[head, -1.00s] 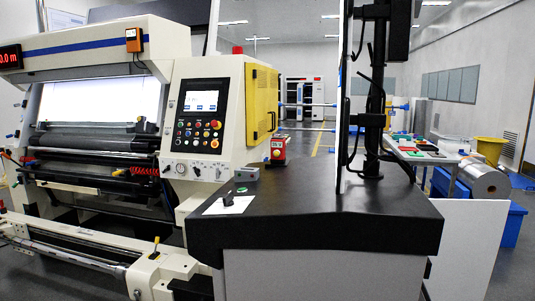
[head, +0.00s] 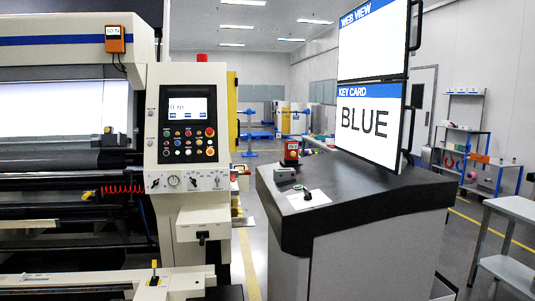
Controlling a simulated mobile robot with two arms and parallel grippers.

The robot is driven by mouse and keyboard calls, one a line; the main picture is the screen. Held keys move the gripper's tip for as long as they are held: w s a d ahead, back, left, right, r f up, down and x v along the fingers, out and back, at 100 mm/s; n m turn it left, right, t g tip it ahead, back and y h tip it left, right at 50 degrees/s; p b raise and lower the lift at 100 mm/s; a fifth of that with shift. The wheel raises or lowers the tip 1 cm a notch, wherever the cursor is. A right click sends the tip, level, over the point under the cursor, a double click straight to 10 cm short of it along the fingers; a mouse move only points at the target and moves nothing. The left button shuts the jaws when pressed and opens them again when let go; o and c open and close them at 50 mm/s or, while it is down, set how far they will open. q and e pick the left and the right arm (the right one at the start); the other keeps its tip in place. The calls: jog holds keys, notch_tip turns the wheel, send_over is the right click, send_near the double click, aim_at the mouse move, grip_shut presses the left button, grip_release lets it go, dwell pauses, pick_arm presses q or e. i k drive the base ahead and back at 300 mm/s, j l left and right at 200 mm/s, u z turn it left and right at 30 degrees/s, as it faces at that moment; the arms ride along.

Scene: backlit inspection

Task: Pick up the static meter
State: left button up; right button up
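No object in the head view is clearly readable as the static meter. A small red device with a dark top (head: 291,152) stands at the back left of the dark console top (head: 345,187). A small grey-green device (head: 285,174) lies in front of it. A white card with a dark object on it (head: 308,198) lies closer to the front left edge. An orange box with a small display (head: 115,39) is fixed high on the machine. I cannot tell which of these is the meter. Neither of my grippers is in view.
Two stacked screens stand on the console; the lower one (head: 368,124) reads KEY CARD, BLUE. The inspection machine with its control panel (head: 187,125) fills the left. A grey table (head: 510,209) stands at right. Floor shows between the console and table.

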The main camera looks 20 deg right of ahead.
aim_at(291, 145)
jog(key=i+j, duration=0.25)
jog(key=i+j+z, duration=0.1)
jog(key=j, duration=0.35)
jog(key=i+j, duration=0.35)
jog(key=i+j+z, duration=0.15)
jog(key=j, duration=0.25)
